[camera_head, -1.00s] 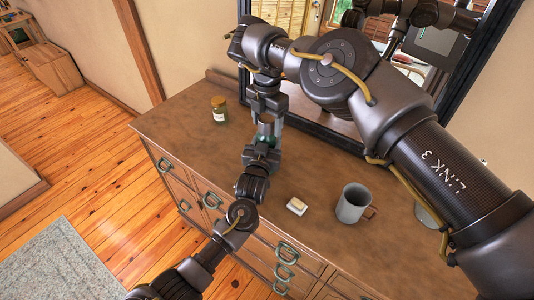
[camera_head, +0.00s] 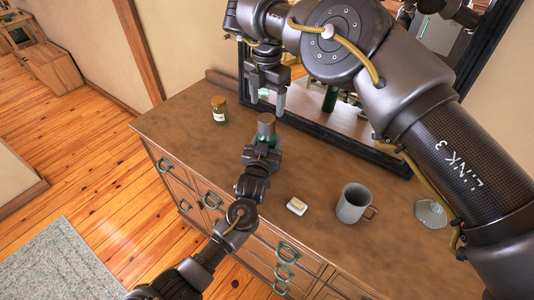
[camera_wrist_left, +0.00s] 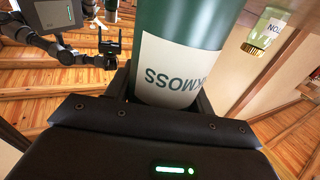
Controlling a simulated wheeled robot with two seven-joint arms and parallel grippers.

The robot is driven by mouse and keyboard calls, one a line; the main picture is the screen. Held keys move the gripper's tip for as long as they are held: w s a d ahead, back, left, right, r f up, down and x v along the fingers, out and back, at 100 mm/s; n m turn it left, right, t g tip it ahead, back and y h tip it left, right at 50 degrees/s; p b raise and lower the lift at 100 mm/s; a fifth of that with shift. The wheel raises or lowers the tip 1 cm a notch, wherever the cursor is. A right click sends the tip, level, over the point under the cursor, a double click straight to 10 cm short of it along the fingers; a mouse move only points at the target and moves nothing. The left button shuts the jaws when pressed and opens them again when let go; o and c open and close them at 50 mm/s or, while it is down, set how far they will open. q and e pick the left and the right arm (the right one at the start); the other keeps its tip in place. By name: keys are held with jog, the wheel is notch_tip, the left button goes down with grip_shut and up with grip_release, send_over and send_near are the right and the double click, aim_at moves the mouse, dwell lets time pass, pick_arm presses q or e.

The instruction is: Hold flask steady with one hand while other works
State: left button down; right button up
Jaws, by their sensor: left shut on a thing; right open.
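The flask (camera_head: 266,130) is dark green with a grey cap and stands upright on the dresser top. My left gripper (camera_head: 262,150) is shut on its body from the front. In the left wrist view the green flask (camera_wrist_left: 182,28) with a white label fills the space between the fingers; the label's lettering is partly cut off. My right gripper (camera_head: 267,103) is open and empty, pointing down above the cap and apart from it. The flask's lower part is hidden by the left gripper in the head view.
On the dresser top (camera_head: 325,170), a small jar (camera_head: 219,109) stands left of the flask. A framed mirror (camera_head: 345,125) stands behind.

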pick_arm(q)
jog(key=shift+f, duration=0.1)
jog(key=shift+c, duration=2.3)
grip_release()
pick_arm(e)
jog(key=shift+f, duration=0.2)
notch_tip(320, 180, down, 2)
jog(key=b, duration=0.2)
jog(key=shift+f+b, duration=0.1)
jog(key=shift+b, duration=0.25)
pick_arm(q)
jog(key=v, duration=1.1)
pick_arm(e)
jog(key=shift+f, duration=0.1)
